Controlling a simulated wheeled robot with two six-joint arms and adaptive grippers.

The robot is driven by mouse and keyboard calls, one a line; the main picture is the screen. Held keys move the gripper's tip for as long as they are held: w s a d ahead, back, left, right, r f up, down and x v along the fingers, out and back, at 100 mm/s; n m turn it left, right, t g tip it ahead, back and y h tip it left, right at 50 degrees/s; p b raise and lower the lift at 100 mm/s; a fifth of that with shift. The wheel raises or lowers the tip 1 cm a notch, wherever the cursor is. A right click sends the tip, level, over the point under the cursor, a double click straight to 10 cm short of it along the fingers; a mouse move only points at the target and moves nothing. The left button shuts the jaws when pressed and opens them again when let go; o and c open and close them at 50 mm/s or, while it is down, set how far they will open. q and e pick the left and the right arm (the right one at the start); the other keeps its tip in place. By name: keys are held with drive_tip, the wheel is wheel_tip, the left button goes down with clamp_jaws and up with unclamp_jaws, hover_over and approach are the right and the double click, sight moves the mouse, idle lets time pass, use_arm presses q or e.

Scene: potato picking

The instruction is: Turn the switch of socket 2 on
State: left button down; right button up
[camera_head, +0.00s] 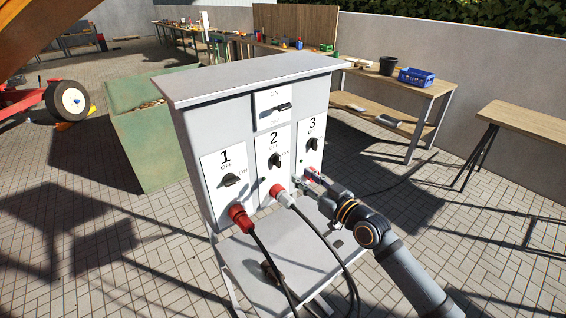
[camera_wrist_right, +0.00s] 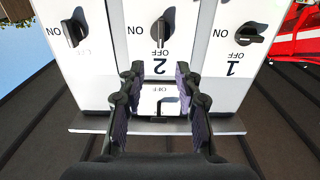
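A grey cabinet (camera_head: 195,122) carries panels numbered 1, 2 and 3. The black switch of socket 2 (camera_head: 276,160) is upright, in line with its OFF label; it also shows in the right wrist view (camera_wrist_right: 161,32), which is upside down. A white-and-red plug (camera_head: 284,196) sits below panel 2. My right gripper (camera_head: 308,177) is in front of the cabinet at its lower right, below panel 3. In the wrist view its fingers (camera_wrist_right: 158,90) are apart with nothing held between them. It appears apart from switch 2. My left gripper is out of view.
Switch 1 (camera_head: 229,180) lies sideways; switch 3 (camera_head: 312,143) is near upright. A red plug (camera_head: 240,217) and black cables hang in front. The main switch (camera_head: 272,108) is above panel 2. A shelf (camera_head: 244,262) juts out below. A green bin (camera_head: 130,145) stands at left.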

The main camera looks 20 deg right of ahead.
sight(280, 160)
drive_tip(key=p+x, duration=0.1)
drive_tip(key=x, duration=0.9)
drive_tip(key=shift+w+a+f, duration=0.1)
drive_tip(key=shift+w, duration=0.05)
clamp_jaws()
